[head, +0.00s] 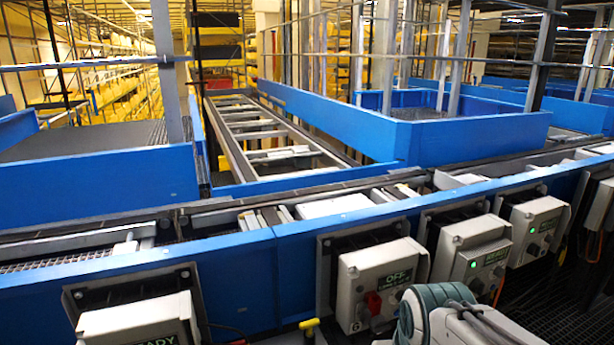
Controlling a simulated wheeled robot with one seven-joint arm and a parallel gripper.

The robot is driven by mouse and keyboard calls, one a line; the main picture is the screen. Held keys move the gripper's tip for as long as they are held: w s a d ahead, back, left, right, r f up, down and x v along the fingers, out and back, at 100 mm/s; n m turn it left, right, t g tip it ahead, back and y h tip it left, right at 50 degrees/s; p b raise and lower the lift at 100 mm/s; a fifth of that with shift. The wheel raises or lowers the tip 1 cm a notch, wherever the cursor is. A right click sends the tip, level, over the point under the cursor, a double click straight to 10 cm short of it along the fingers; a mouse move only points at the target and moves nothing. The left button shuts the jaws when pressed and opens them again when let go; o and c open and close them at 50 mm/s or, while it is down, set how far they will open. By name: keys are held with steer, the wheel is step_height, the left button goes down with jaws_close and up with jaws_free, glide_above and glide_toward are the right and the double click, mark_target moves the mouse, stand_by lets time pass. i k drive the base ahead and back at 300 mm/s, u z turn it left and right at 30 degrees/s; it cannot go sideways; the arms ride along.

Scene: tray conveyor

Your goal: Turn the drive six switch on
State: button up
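Several pale grey switch boxes are mounted along the blue conveyor side. The box with a green "OFF" label (382,283) has a red part on its front, and its lower right is partly covered. To its right are a box with a lit green lamp (475,252) and another box with a dark knob (536,230). The front-left box reads "READY" (138,322) and is cut off by the bottom edge. I cannot read a drive number on any box, so I cannot tell which is drive six. My gripper is not in view.
The blue conveyor side wall (240,270) runs across the view behind the boxes. An orange cable (497,288) hangs at the right. Dark grated floor (560,300) shows at lower right.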

mark_target(378, 325)
steer(key=z, duration=1.1)
steer(key=k, duration=0.6)
steer(key=u, duration=1.15)
steer(key=i, duration=0.5)
steer(key=z, duration=0.05)
